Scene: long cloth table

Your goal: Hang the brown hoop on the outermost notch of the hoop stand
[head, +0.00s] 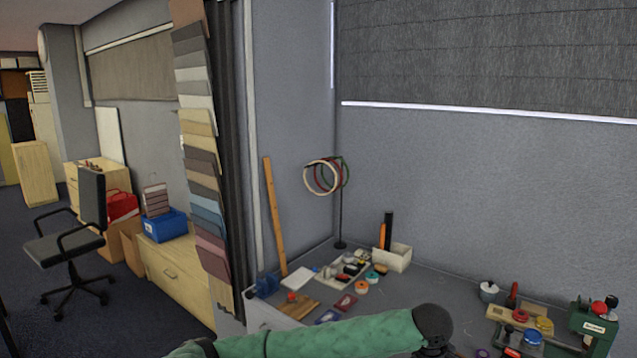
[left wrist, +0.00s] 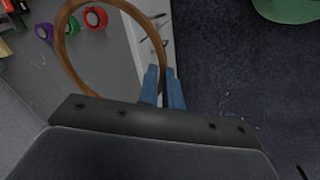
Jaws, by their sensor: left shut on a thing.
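The brown hoop (left wrist: 73,62) shows in the left wrist view as a thin ring running to my gripper's fingers. My left gripper (left wrist: 164,74), with blue fingers, is shut on it; the exact grip point is partly hidden. In the head view my green left arm crosses the bottom edge, and neither the gripper nor the brown hoop shows. The hoop stand (head: 341,222) has a thin dark upright at the back of the table, near the corner. A cream hoop (head: 306,180), a dark red one and a green one hang at its top. My right gripper is not in view.
A white bin (head: 393,258) stands right of the stand, and a tray of tools (head: 348,268) lies in front of it. A wooden board (head: 274,215) leans on the wall to the left. A green machine (head: 594,325) is at the right. The air around the hoops looks clear.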

